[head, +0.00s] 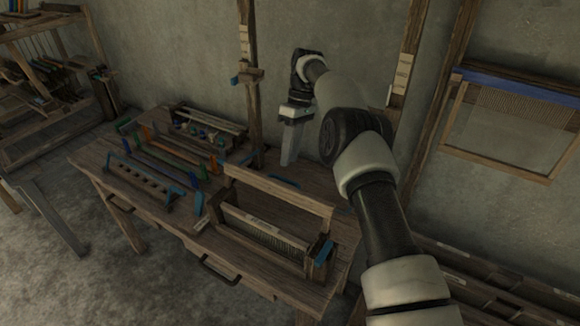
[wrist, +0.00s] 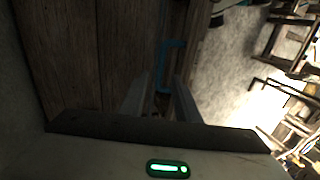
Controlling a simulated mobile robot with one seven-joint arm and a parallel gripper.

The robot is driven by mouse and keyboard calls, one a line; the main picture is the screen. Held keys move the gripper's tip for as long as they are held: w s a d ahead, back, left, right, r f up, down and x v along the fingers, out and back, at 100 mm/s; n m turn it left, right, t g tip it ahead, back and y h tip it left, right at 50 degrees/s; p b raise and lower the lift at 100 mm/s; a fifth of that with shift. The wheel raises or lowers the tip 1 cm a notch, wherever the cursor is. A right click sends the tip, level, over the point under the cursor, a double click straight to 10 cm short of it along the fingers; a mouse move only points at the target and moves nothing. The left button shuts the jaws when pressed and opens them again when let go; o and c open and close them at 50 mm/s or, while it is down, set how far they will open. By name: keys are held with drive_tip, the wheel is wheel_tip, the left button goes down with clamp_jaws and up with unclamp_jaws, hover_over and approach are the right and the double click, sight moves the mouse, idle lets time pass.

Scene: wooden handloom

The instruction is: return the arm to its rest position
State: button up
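My arm reaches from the lower right of the head view up toward the back wall. My gripper (head: 288,163) hangs from its end with the fingers pointing down, over the back right part of the wooden table. In the wrist view the two grey fingers of my gripper (wrist: 161,80) stand apart with a gap between them, and I see nothing held. A blue curved piece (wrist: 172,60) shows just beyond the fingertips. Whether the fingertips touch the table cannot be told.
The wooden table (head: 88,160) carries a framed reed (head: 262,232), a rack with holes (head: 143,178), coloured bars and a spool tray (head: 207,128). A wooden post (head: 248,60) rises behind. A wall frame (head: 510,130) hangs at right; a loom (head: 50,90) stands at left. Floor shows front left.

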drive_tip(key=shift+s+a+r, duration=0.1)
drive_tip(key=shift+r, duration=0.5)
drive_tip(key=shift+s+a+r, duration=0.1)
drive_tip(key=shift+r, duration=0.45)
drive_tip(key=shift+r, duration=0.1)
drive_tip(key=s+d+r+m+t, duration=0.15)
drive_tip(key=s+r, duration=0.25)
drive_tip(key=r, duration=0.4)
drive_tip(key=s+d+r+m+t+h+p, duration=0.1)
drive_tip(key=s+d+r+m, duration=0.2)
drive_tip(key=r, duration=0.4)
drive_tip(key=s+d+r+m+t, duration=0.1)
drive_tip(key=s+d+r+t, duration=0.1)
drive_tip(key=s+r, duration=0.45)
drive_tip(key=s+d+r+m+t+h, duration=0.1)
drive_tip(key=s+d+r+m, duration=0.15)
drive_tip(key=s, duration=0.35)
drive_tip(key=s+d+r+m+t, duration=0.1)
drive_tip(key=s+d+t, duration=0.15)
drive_tip(key=s, duration=0.45)
drive_tip(key=s+d+f+m, duration=0.1)
drive_tip(key=s+f, duration=0.2)
drive_tip(key=s, duration=0.2)
drive_tip(key=s+d+f+m+t+p, duration=0.1)
drive_tip(key=s+d+f, duration=0.1)
drive_tip(key=s, duration=0.3)
drive_tip(key=shift+s+f+m, duration=0.2)
drive_tip(key=shift+f+m, duration=0.2)
drive_tip(key=shift+f, duration=0.05)
drive_tip(key=shift+d, duration=0.1)
